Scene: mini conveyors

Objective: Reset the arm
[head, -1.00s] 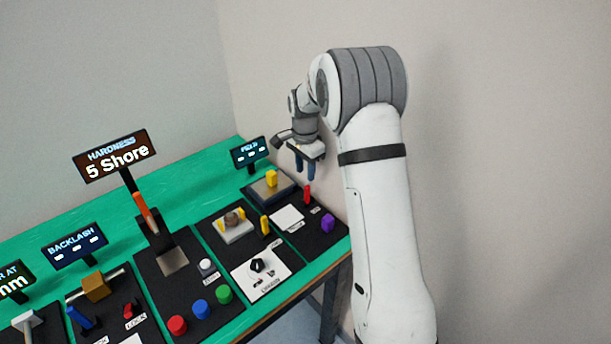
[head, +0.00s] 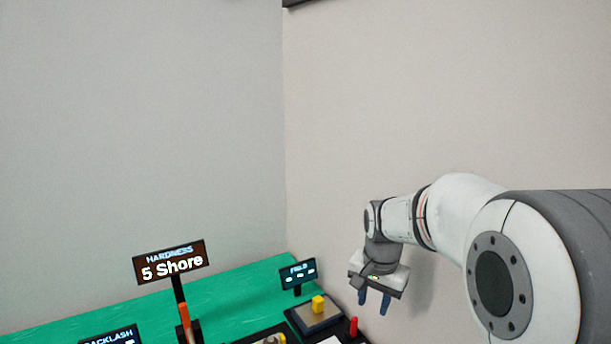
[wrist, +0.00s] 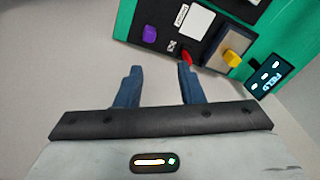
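My gripper (head: 374,301) hangs fingers-down in the head view, to the right of the table's right end. Its two blue fingers are apart with nothing between them. The wrist view also shows the gripper (wrist: 158,72), with a clear gap between the blue fingertips. My arm reaches in from the right, its forearm roughly level.
The green table (head: 235,300) carries a display reading 5 Shore (head: 170,262) and a FIELD display (head: 298,273). A yellow block (head: 318,304) sits on a dark plate, with a red piece (head: 354,326) nearby. A purple piece (wrist: 150,33) shows in the wrist view. Plain walls stand behind.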

